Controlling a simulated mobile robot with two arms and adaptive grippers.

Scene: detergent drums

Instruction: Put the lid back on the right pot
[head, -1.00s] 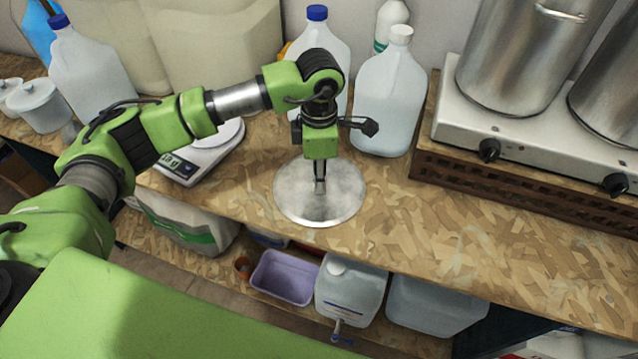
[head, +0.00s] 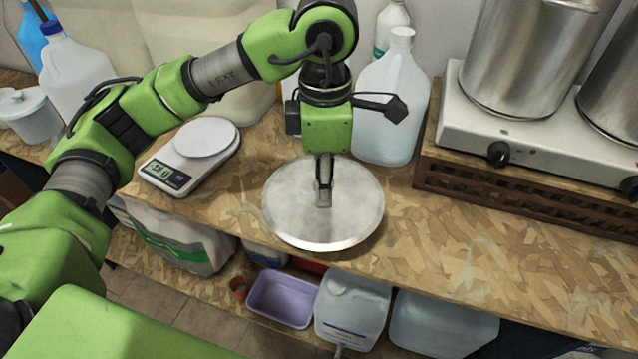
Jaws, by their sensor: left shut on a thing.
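The round metal lid (head: 285,215) is held level above the wooden worktop. My left gripper (head: 324,190) is shut on the lid's handle at its middle, from above; the handle is mostly hidden by the fingers. Two steel pots stand side by side on a white hot plate (head: 462,125) at the right. The left pot (head: 515,65) shows best, its rim cut off by the top edge. The right pot (head: 612,105) is only partly in view. The lid is well to the left of both pots. My right gripper is not in view.
The hot plate rests on a brown slatted crate (head: 520,190). A large clear jug (head: 388,110) stands just behind the lid. A kitchen scale (head: 190,155) is to the left. The worktop (head: 480,250) in front of the crate is clear. A purple tub (head: 283,298) sits on the lower shelf.

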